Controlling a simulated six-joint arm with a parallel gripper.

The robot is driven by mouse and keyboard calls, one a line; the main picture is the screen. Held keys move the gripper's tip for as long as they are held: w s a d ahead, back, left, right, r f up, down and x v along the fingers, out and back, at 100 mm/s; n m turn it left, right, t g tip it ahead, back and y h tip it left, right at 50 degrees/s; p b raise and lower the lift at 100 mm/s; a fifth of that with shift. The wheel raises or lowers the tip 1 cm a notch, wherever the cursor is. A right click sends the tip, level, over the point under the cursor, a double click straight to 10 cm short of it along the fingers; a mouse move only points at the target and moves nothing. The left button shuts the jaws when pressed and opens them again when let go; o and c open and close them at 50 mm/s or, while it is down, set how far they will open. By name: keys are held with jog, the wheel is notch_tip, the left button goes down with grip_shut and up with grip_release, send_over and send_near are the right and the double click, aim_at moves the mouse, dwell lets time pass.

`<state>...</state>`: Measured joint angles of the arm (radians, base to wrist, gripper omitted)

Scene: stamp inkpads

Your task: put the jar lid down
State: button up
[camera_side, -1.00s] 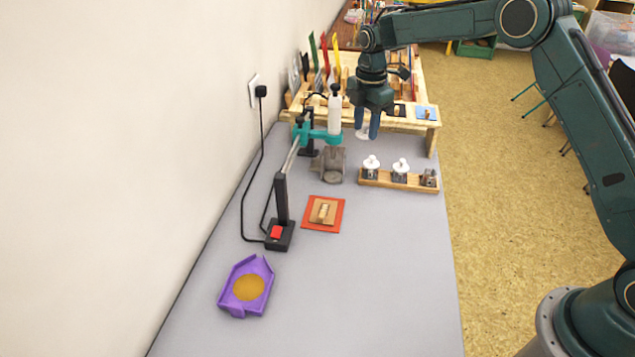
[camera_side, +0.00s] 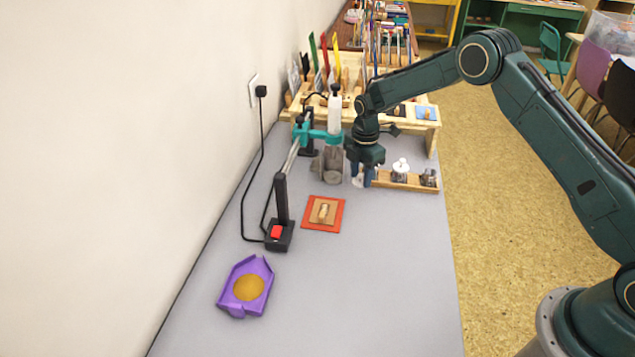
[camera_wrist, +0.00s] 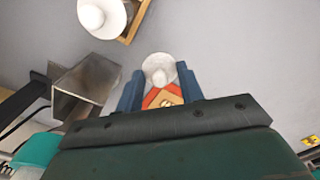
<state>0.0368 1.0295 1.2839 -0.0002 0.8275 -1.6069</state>
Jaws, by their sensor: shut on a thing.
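My gripper (camera_side: 361,180) is shut on a white jar lid (camera_side: 357,182), low in front of the left end of the wooden jar rack (camera_side: 411,187). In the wrist view the lid (camera_wrist: 160,62) is a white disc with a knob, between the two blue fingers of my gripper (camera_wrist: 159,84). I cannot tell whether the lid touches the table. A white-lidded jar (camera_side: 400,167) stands in the rack's middle. The right jar (camera_side: 429,178) shows no white lid. The left jar is hidden behind my gripper in the side view. A white lid (camera_wrist: 101,14) on the rack shows in the wrist view.
A grey metal holder (camera_side: 332,166) and a teal-clamped stand (camera_side: 282,200) are close on the left. An orange inkpad (camera_side: 335,215) with a wooden stamp (camera_side: 322,211) lies nearer. A purple tray (camera_side: 234,302) is at the front left. The grey table's front right is clear.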

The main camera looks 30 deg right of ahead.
aim_at(360, 181)
jog(key=shift+f, duration=2.35)
jog(key=o, duration=0.9)
jog(key=shift+f, duration=0.1)
jog(key=shift+o, duration=0.2)
jog(key=shift+r, duration=6.15)
